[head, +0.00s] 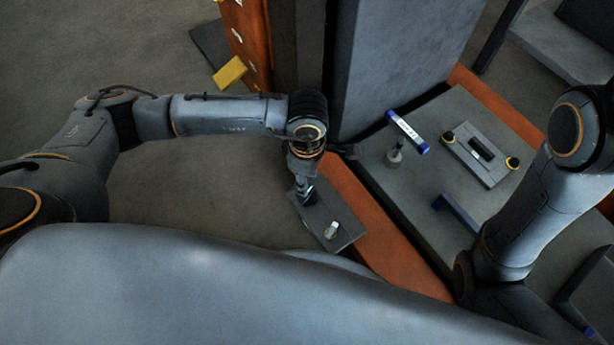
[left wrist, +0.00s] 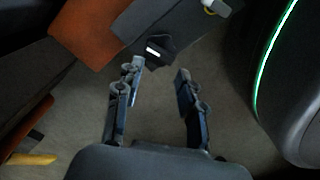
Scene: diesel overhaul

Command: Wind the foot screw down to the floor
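A dark angular head with a white mark (left wrist: 155,50), which may be the foot screw, sits at the edge of a grey plate (left wrist: 135,18) in the left wrist view. The same plate (head: 345,238) shows low beside the orange frame in the head view. My left gripper (left wrist: 158,82) is open and empty, its two fingers apart, with the dark head just beyond the fingertips. In the head view my left gripper (head: 303,190) points down over the plate's far end and partly hides it. The screw's lower end is hidden. My right gripper is not in view.
A small pale knob (head: 332,230) stands on the plate. An orange rail (head: 385,235) borders the grey deck (head: 400,205), which carries a blue-ended bar (head: 408,131) and a fixture plate (head: 480,153). A tall grey block (head: 395,60) rises behind.

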